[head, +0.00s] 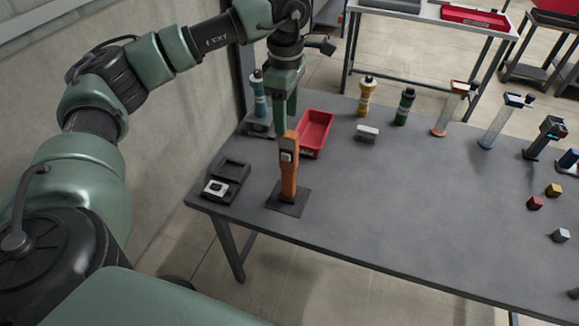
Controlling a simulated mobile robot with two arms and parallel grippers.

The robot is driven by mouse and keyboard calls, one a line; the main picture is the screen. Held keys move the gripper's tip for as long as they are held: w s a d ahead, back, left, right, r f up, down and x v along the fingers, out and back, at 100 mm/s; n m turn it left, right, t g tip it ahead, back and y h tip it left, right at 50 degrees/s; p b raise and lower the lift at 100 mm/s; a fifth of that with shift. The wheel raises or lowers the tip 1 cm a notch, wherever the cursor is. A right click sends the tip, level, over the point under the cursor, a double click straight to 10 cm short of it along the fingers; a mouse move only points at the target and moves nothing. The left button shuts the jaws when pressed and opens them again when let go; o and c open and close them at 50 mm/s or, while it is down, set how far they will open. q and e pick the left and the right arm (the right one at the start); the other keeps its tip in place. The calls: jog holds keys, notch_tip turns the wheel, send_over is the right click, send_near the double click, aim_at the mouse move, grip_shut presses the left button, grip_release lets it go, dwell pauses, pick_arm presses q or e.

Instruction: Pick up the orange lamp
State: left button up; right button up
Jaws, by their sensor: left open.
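An orange lamp (289,175) stands upright on a dark square base plate (287,205) near the table's front left. It has a small pale and dark panel near its top. My left gripper (286,112) points down with its green fingers open and empty. In the picture its fingertips are just above and behind the lamp's top; I cannot tell the exact gap in depth. My right gripper is not in view.
A red tray (325,118) lies behind the lamp. A teal bottle-like item (260,97) stands back left. Black trays (237,168) lie left. A yellow item (365,97), a dark green one (404,106) and several others stand farther right. The table's middle (400,200) is clear.

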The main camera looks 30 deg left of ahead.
aim_at(289, 133)
pick_arm(q)
jog(key=f+p, duration=0.1)
jog(key=f, duration=0.2)
jog(key=f+p, duration=0.1)
jog(key=f, duration=0.1)
jog(key=shift+d+f+p, duration=0.2)
jog(key=shift+d+p, duration=0.05)
jog(key=shift+p, duration=0.05)
jog(key=shift+f, duration=0.35)
grip_shut()
jog(key=shift+w, duration=0.1)
dwell(0.7)
